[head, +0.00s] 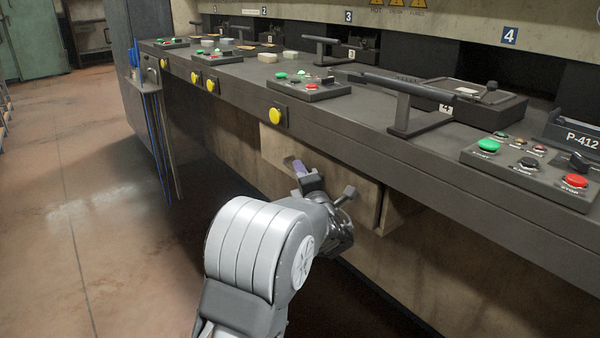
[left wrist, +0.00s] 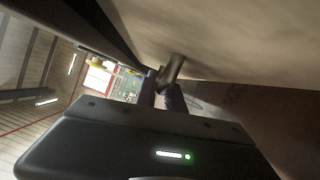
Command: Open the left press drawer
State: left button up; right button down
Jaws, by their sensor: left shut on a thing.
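The press drawer (head: 275,155) has a plain beige front under the edge of the dark counter. My left gripper (head: 325,188) is right at this front, reaching in from below. It is shut on a dark, rod-like handle, whose rounded end shows beyond the fingers in the left wrist view (left wrist: 173,70). The gripper hides most of the handle in the head view. My right gripper is in neither view.
The dark counter (head: 350,130) runs above the drawer, with yellow buttons (head: 277,116) on its front edge. A control box (head: 530,165) with green and red buttons and a black bar handle (head: 405,88) stand on top. The floor (head: 60,180) at the left is open.

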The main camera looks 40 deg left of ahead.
pick_arm(q)
grip_shut()
dwell(0.8)
